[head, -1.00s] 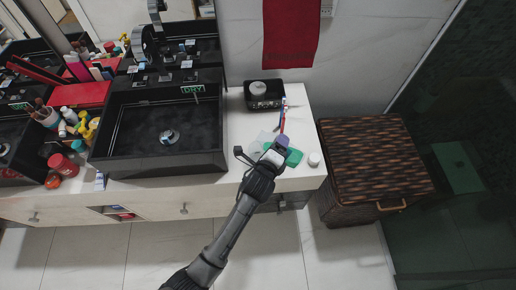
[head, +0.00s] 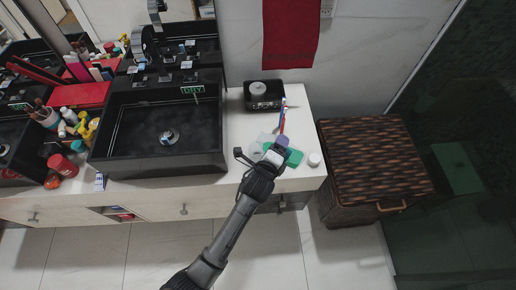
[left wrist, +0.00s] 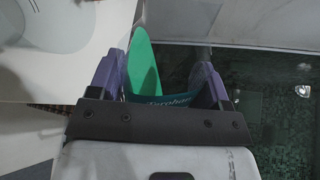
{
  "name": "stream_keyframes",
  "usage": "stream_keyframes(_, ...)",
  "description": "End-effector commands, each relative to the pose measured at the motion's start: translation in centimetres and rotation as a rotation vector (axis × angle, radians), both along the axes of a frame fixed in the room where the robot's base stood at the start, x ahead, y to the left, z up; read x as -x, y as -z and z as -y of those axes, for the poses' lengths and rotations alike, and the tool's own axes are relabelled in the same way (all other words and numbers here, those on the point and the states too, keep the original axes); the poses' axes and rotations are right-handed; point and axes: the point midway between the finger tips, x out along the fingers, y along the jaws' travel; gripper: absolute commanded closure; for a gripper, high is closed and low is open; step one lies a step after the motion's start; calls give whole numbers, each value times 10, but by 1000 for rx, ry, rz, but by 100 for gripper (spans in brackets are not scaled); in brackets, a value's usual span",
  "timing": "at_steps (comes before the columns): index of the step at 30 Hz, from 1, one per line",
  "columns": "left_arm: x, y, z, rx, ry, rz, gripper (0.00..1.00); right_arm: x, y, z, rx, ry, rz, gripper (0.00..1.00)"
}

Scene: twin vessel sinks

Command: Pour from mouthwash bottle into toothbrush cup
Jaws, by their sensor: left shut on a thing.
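My left gripper (head: 279,150), with purple fingers, is over the counter to the right of the sink and is shut on the green mouthwash bottle (head: 295,158). In the left wrist view the green bottle (left wrist: 144,62) with a dark teal lettered label sits between the fingers (left wrist: 160,92). The head view shows only part of it beside the fingers, and I cannot tell its tilt. A red and blue toothbrush (head: 283,118) stands just behind the gripper. A pale translucent shape (head: 264,140) next to it may be the toothbrush cup; the gripper partly hides it. My right gripper is not in view.
The black vessel sink (head: 160,130) is to the left. A small white round item (head: 313,159) stands near the counter's right edge, and a black box (head: 263,94) at the back. A woven hamper (head: 370,160) is to the right. The counter between box and toothbrush is partly clear.

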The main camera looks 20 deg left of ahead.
Motion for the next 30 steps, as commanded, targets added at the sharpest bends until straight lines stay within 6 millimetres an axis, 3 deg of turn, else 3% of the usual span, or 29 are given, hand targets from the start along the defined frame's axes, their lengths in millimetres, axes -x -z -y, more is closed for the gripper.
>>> stream_keyframes(30,0,1,1,61,0,-7,59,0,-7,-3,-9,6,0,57)
